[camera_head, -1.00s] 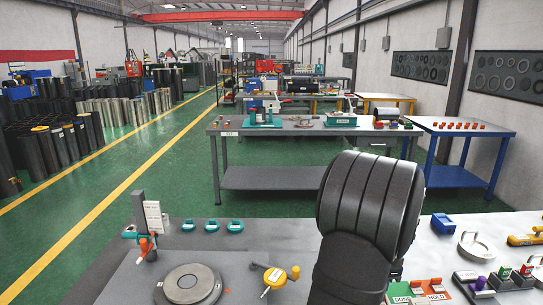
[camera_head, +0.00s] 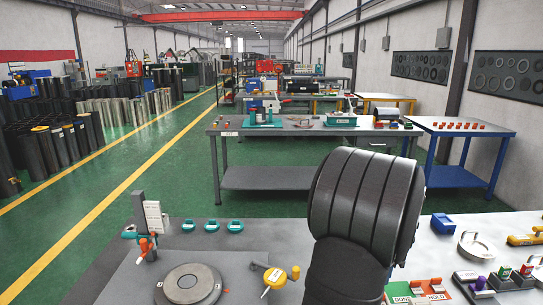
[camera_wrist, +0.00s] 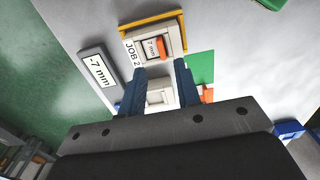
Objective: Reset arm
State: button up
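My gripper (camera_wrist: 160,88) shows in the wrist view with its two dark blue fingers apart. Between and beyond them is a small pale block (camera_wrist: 159,97); I see no sign of the fingers pressing on it. Just past the fingertips is a pale box with an orange part (camera_wrist: 161,47) on a yellow-edged base, labelled "JOB 2" and "7 mm". In the head view my dark arm link fills the lower right middle and my gripper is hidden. A grey flanged disc (camera_head: 189,284) lies on the near bench (camera_head: 100,285).
A measuring stand (camera_head: 141,222), several teal pieces (camera_head: 211,225) and a yellow gauge (camera_head: 275,277) are on the near bench. Coloured blocks (camera_head: 430,290) crowd its right side. A "-7 mm" plate (camera_wrist: 98,72) is left of the box. Another bench (camera_head: 300,128) stands beyond.

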notch_tip(320, 180, down, 8)
jog(key=shift+r, duration=0.1)
notch_tip(320, 180, up, 4)
jog(key=shift+f, duration=0.1)
jog(key=s+d+r, duration=0.5)
jog(key=s+r, duration=0.2)
jog(key=s, duration=0.3)
jog(key=w+d+f, duration=0.4)
jog(key=w+d, duration=0.3)
jog(key=d, duration=0.2)
jog(key=w+a+f, duration=0.1)
jog(key=w+f, duration=0.1)
jog(key=w, duration=0.1)
jog(key=w+a+f, duration=0.2)
jog(key=w+f, duration=0.1)
jog(key=w, duration=0.1)
jog(key=w+a+f, duration=0.2)
jog(key=w, duration=0.1)
jog(key=shift+w+a+f, duration=0.1)
jog(key=shift+w+f, duration=0.15)
jog(key=shift+w, duration=0.15)
jog(key=shift+f, duration=0.8)
